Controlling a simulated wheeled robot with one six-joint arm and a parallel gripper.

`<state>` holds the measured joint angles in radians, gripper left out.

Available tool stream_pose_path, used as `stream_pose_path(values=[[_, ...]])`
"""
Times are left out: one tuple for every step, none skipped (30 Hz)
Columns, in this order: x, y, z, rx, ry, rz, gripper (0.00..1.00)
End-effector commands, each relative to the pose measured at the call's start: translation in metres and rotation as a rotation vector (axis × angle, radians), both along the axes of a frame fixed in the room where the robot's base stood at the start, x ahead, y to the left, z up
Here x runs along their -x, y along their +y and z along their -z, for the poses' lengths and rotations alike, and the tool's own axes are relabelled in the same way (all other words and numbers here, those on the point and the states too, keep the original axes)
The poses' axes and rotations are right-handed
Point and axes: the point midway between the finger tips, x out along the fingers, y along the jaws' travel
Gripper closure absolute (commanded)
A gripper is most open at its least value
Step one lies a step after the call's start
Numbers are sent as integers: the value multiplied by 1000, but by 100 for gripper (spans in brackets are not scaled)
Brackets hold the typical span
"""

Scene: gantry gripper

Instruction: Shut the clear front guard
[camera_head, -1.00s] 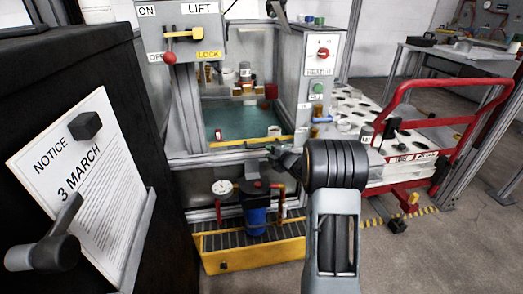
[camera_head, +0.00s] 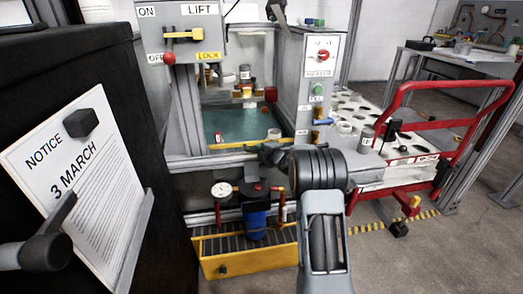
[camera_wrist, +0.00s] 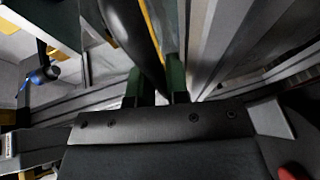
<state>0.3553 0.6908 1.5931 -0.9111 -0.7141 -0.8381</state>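The machine's front opening shows in the head view, with a yellow-edged bar (camera_head: 240,145) across its lower edge. The clear guard pane itself is hard to make out. My gripper (camera_head: 268,153) is at the right end of this bar, close to the front rail. In the wrist view, the two green fingers of my gripper (camera_wrist: 155,88) stand apart, with a dark rounded bar (camera_wrist: 133,35) running down between them. A thin yellow strip (camera_wrist: 152,28) lies beside that bar. I cannot tell whether the fingers press on the bar.
A control box (camera_head: 185,38) marked LIFT and LOCK hangs at upper left. A black cabinet with a notice (camera_head: 75,185) stands close at left. A yellow tray (camera_head: 250,262) lies below the machine. A red-railed cart (camera_head: 450,135) stands right. The floor at lower right is free.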

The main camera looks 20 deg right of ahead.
Motion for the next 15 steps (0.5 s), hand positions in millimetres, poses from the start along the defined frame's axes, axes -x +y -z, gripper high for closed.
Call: stream_pose_path(values=[[0,0,0,0,0,0,89],[0,0,0,0,0,0,92],[0,0,0,0,0,0,96],[0,0,0,0,0,0,99],[0,0,0,0,0,0,100],[0,0,0,0,0,0,100],[0,0,0,0,0,0,100],[0,0,0,0,0,0,100],[0,0,0,0,0,0,100],[0,0,0,0,0,0,100],[0,0,0,0,0,0,100],[0,0,0,0,0,0,100],[0,0,0,0,0,0,100],[0,0,0,0,0,0,100],[0,0,0,0,0,0,100]])
